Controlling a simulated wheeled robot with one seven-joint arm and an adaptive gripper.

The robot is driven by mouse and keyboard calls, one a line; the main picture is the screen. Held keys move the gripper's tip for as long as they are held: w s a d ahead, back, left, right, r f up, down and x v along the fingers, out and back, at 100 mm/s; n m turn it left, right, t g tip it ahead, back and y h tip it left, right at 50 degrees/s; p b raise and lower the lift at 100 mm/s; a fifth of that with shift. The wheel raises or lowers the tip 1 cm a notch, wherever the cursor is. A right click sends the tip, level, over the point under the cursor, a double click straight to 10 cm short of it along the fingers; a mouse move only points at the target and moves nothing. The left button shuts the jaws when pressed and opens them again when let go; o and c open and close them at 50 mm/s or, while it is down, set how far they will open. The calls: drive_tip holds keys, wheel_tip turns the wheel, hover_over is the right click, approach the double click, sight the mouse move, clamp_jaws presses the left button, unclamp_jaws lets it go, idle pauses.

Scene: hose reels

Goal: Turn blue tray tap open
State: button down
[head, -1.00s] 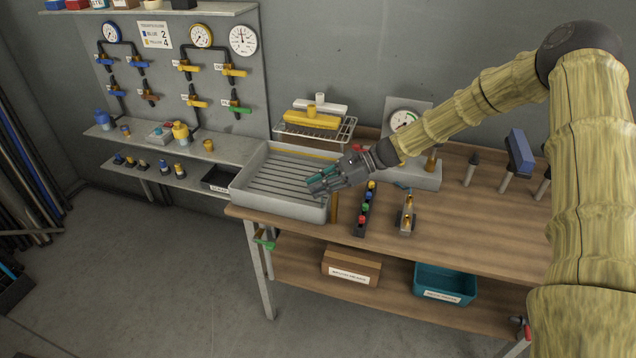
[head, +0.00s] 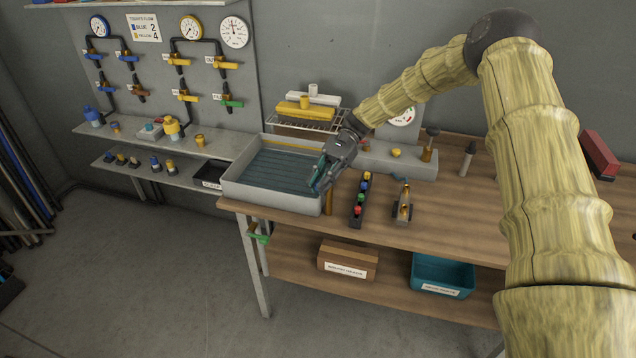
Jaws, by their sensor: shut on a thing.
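A grey ribbed tray (head: 272,198) sits at the left end of the wooden bench, with a blue-grey layer inside. My gripper (head: 320,180) is at the tray's right wall, pointing down. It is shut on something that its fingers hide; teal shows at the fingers. No blue tap can be made out at the tray itself. Blue-handled taps, such as one at upper left (head: 127,58), are on the wall panel, well away from my gripper.
A rack of coloured knobs (head: 358,212) and a small brass fitting block (head: 403,212) stand right of the gripper. Behind are a wire rack (head: 292,122) and a gauge unit (head: 410,161).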

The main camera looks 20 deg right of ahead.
drive_tip(key=shift+n+g+h, duration=0.3)
drive_tip(key=c, duration=1.4)
unclamp_jaws()
drive_tip(key=shift+o, duration=0.2)
drive_tip(key=shift+d, duration=0.1)
drive_tip(key=v, duration=1.2)
drive_tip(key=shift+s, duration=0.15)
